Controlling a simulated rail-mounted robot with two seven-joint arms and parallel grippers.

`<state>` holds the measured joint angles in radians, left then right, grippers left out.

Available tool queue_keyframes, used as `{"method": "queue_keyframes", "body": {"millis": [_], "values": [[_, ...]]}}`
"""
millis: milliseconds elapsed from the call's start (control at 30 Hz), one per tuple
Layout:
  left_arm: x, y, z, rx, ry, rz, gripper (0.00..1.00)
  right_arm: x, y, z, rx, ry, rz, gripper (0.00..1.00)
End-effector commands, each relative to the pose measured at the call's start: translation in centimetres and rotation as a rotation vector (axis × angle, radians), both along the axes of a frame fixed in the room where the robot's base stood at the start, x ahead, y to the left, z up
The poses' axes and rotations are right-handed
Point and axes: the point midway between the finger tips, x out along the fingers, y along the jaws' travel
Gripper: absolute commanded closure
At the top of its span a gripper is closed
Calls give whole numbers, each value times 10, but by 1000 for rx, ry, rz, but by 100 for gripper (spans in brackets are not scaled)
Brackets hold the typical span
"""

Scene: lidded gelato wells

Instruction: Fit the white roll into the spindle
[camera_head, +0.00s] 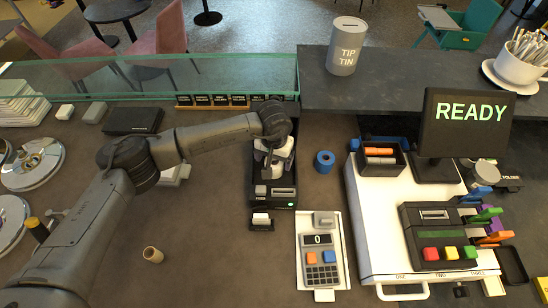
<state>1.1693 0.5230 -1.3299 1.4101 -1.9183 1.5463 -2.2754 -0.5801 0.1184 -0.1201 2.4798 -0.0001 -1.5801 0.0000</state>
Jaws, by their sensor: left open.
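The black printer (286,197) stands at the centre of the counter, with a green light on its front. My left gripper (270,166) is over its back part, pointing down, with its jaws open. A white rounded form beside the fingers looks like the white roll (287,146); gripper and arm partly cover it. The spindle is hidden, and I cannot tell how the roll sits on it. My right gripper is not in view.
A blue ring-shaped roll (325,161) lies right of the printer. A small black holder with a white top (261,219) and a keypad terminal (321,262) are in front. A glass screen (180,76) runs behind.

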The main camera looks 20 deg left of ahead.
Motion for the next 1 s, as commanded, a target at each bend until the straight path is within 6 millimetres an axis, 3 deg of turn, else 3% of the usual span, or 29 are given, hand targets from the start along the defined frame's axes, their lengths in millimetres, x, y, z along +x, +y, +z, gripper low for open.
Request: {"method": "queue_keyframes", "body": {"millis": [367,1000], "values": [[0,0,3,0,0,0,13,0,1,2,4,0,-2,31],[0,0,50,1,1,1,13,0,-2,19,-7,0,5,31]]}}
